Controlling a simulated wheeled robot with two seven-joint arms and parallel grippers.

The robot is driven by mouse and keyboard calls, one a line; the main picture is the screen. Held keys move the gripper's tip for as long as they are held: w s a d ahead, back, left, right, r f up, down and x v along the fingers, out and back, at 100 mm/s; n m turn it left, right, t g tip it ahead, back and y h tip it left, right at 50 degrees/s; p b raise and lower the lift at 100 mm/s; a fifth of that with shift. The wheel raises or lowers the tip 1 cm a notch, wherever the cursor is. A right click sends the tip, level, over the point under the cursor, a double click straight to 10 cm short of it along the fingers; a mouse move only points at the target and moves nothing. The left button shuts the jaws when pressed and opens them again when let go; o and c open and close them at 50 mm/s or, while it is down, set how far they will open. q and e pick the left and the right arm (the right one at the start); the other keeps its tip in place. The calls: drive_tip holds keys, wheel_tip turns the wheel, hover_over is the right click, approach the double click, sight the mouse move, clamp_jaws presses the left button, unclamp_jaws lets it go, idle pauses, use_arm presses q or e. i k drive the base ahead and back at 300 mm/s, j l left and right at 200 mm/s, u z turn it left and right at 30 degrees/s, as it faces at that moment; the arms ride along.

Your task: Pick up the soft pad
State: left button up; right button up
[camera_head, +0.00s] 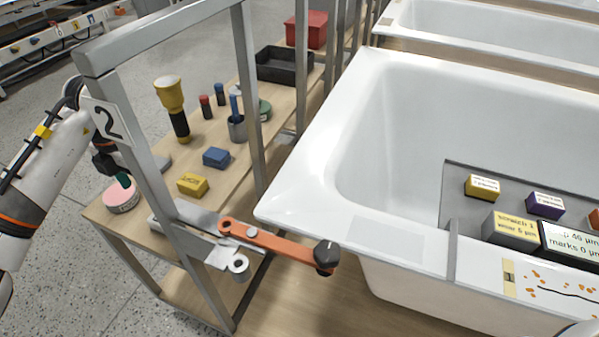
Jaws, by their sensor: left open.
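A round pink pad (121,198) with a dark green knob (124,180) lies at the near left end of the wooden workbench (151,236); it looks like the soft pad. My left gripper (112,170) comes in from the left, just above and behind the pad. Its jaws are open, and a grey post with a number 2 sign partly hides them. Whether the fingers touch the knob, I cannot tell. My right gripper is not in view.
A metal frame post (150,170) and an orange arm (280,245) stand right of the pad. A yellow block (192,185), a blue block (216,157), a yellow-and-black tool (173,105) and a cup (238,129) occupy the bench. A white bathtub (320,150) stands to the right.

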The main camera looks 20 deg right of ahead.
sight(192, 185)
drive_tip(key=i+j+z, duration=0.15)
drive_tip(key=j+z, duration=0.3)
drive_tip(key=i+j+z, duration=0.1)
drive_tip(key=j+z, duration=0.8)
